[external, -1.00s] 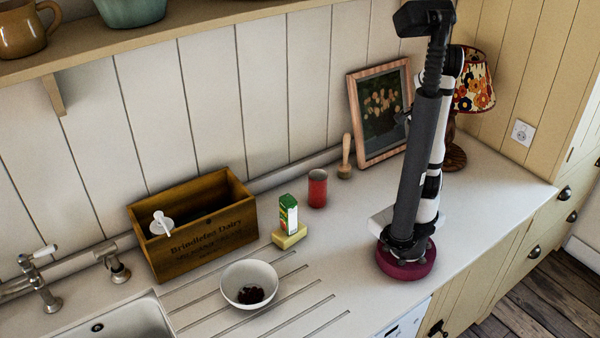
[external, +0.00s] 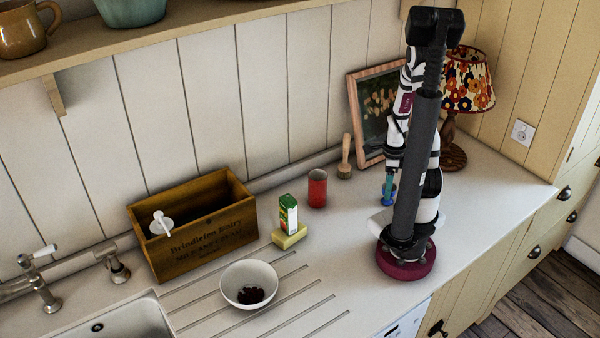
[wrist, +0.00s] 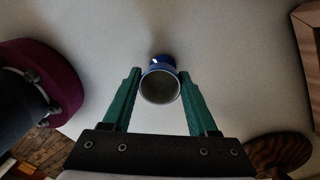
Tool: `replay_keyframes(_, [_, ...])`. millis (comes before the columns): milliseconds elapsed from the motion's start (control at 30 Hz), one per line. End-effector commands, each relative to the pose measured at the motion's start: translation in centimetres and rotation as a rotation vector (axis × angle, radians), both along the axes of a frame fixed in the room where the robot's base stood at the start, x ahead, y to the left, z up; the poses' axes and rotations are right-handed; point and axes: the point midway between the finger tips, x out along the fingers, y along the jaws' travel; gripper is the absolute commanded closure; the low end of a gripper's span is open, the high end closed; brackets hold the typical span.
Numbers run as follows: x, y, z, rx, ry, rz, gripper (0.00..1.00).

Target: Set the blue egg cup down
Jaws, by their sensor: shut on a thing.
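The blue egg cup (wrist: 160,64) is between the green fingers of my gripper (wrist: 160,88) in the wrist view. Its round, greyish opening faces the camera. My gripper is shut on it. In the external view, my gripper (external: 389,184) points down behind my arm, near the picture and the lamp. Only a little blue of the cup shows there, low against the counter (external: 345,215). I cannot tell whether the cup touches the counter.
The framed picture (external: 376,110) leans on the wall behind my arm, with the lamp (external: 467,85) to its right. A wooden pestle-like tool (external: 345,158), red can (external: 317,188), green carton (external: 288,214) on a yellow block, white bowl (external: 249,279) and wooden crate (external: 195,240) stand farther left.

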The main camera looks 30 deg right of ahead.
Motion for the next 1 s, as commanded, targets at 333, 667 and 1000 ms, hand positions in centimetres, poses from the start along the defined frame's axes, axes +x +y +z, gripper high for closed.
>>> replay_keyframes(333, [0.0, 0.0, -0.4, 0.0, 0.0, 0.0, 0.39])
replay_keyframes(667, [0.0, 0.0, -0.3, 0.0, 0.0, 0.0, 0.11])
replay_keyframes(1000, [0.4, -0.4, 3.9, -0.005, -0.008, 0.0, 0.11])
